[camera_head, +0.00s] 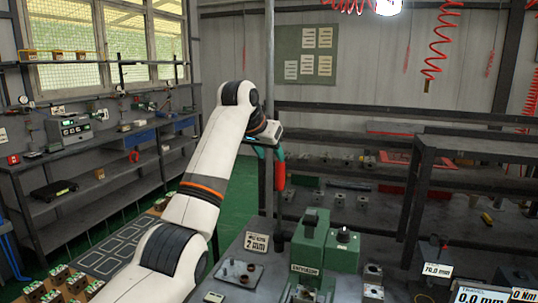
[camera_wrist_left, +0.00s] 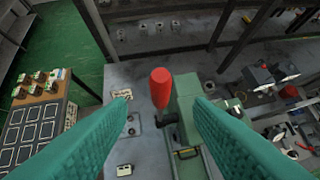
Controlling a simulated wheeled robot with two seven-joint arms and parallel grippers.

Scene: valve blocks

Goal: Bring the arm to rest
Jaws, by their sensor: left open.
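My left arm (camera_head: 203,185) comes in from the lower left of the head view, raised and bent. Its gripper (camera_head: 270,155) shows small at the far end, with teal fingers. In the left wrist view the two teal fingers (camera_wrist_left: 162,105) are spread wide with nothing between their pads. A red handle (camera_wrist_left: 160,85) on a dark lever shows beyond them, beside a green machine. In the head view the red handle (camera_head: 280,176) appears close by the gripper; touching or apart, I cannot tell. My right gripper is in neither view.
The green machine (camera_head: 326,245) stands on the grey workbench with small metal parts. A thin vertical pole (camera_head: 269,60) rises by the gripper. A dark shelf frame (camera_head: 470,147) stands at right. A tray with dark squares (camera_head: 112,247) lies at left. Green floor shows beyond.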

